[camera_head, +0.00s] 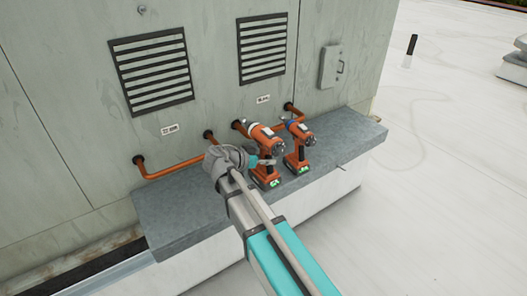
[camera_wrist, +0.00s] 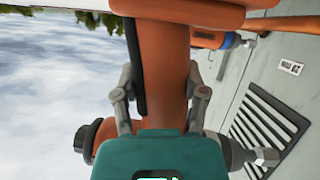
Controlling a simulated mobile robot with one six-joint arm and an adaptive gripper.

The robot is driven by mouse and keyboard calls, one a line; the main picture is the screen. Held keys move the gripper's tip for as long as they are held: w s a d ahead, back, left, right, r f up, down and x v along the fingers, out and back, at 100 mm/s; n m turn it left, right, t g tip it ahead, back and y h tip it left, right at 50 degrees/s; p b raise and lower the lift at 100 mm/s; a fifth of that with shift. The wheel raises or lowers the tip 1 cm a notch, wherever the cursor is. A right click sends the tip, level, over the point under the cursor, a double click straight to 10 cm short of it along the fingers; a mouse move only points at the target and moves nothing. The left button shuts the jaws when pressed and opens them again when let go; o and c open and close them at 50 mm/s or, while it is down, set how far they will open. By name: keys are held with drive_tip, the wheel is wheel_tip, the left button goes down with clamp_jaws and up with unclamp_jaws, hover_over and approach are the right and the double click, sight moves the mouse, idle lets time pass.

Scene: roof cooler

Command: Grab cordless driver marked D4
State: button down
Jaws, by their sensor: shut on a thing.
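Two orange cordless drivers stand upright side by side on the grey ledge (camera_head: 180,218). My gripper (camera_head: 267,163) is at the left driver (camera_head: 266,138). In the wrist view my gripper (camera_wrist: 162,97) has one finger on each side of this driver's orange handle (camera_wrist: 168,65), shut on it. The right driver (camera_head: 298,150) has a blue collar and stands apart, just right of my gripper. Green-lit bases show on both. No D4 marking is legible on either driver, so I cannot tell which one bears it.
A grey-green housing wall with louvred vents (camera_head: 152,71) rises behind the ledge. Orange pipes (camera_head: 175,170) run along its foot, close behind the drivers. A grey box (camera_head: 330,67) is on the wall. The ledge right of the drivers is mostly clear.

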drive_tip(key=shift+s+d+r+p, duration=0.15)
drive_tip(key=shift+s+r+p, duration=0.2)
drive_tip(key=shift+s, duration=0.5)
drive_tip(key=shift+s+d+r+p, duration=0.1)
drive_tip(key=shift+s+r+p, duration=0.1)
drive_tip(key=shift+s+r, duration=0.45)
drive_tip(key=shift+s+f, duration=0.2)
